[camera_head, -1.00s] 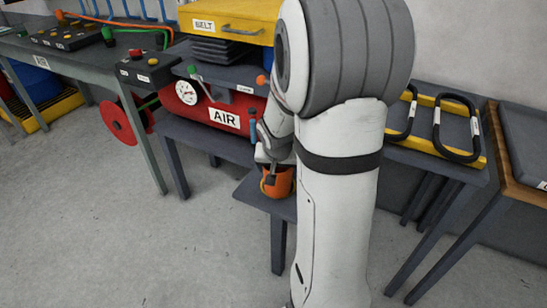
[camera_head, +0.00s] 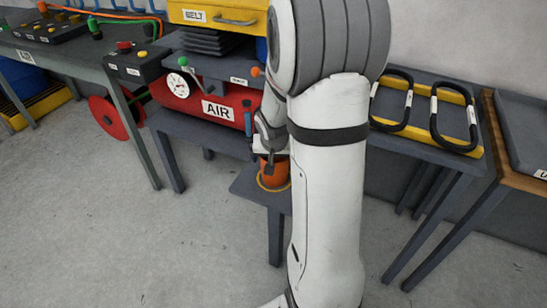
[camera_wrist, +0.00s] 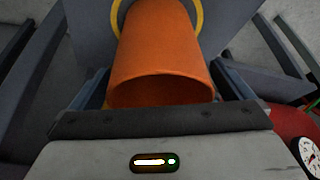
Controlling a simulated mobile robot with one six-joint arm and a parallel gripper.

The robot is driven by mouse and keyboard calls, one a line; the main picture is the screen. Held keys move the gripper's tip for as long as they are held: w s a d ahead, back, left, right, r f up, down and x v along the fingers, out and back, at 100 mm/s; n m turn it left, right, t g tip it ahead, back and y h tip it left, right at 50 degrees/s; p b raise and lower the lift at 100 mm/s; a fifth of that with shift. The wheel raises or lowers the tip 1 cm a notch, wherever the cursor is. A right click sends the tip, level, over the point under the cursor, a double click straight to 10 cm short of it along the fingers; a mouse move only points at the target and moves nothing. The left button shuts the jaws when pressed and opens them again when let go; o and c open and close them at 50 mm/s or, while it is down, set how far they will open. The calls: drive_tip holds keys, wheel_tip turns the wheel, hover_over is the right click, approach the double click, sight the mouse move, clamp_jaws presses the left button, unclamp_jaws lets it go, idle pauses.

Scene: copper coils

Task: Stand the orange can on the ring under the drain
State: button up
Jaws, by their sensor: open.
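The orange can (camera_head: 275,172) stands upright on the small low grey stand (camera_head: 246,186), below the right end of the red AIR tank. The yellow ring (camera_head: 264,185) shows around its base, and also in the wrist view (camera_wrist: 199,17). In the wrist view the can (camera_wrist: 160,45) has its open mouth towards my gripper. My gripper (camera_wrist: 160,82) is open, with one finger on each side of the can; small gaps seem to show. In the head view my gripper (camera_head: 270,160) is at the can's top, partly hidden by my arm. The drain is not clearly seen; a blue part (camera_head: 248,120) hangs above the stand's left side.
The red AIR tank (camera_head: 180,92) with a gauge sits on a grey bench just behind the stand. A table with black handles on a yellow frame (camera_head: 482,152) is on the right. A grey workbench (camera_head: 85,65) is at left. The floor in front is clear.

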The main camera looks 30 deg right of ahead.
drive_tip(key=shift+r, duration=0.2)
drive_tip(key=s+a+r+n+g, duration=0.1)
drive_tip(key=s+a+r+n, duration=0.1)
drive_tip(key=s+a, duration=0.3)
drive_tip(key=s+a+r+n+y+b, duration=0.1)
drive_tip(key=s+a+r, duration=0.3)
drive_tip(key=s, duration=0.4)
drive_tip(key=s+a+r+n+g+y, duration=0.1)
drive_tip(key=s+a+r+n, duration=0.2)
drive_tip(key=s+a, duration=0.2)
drive_tip(key=shift+s+a+r+g, duration=0.25)
drive_tip(key=shift+s+a+g, duration=0.05)
drive_tip(key=shift+s, duration=0.45)
drive_tip(key=shift+r, duration=0.1)
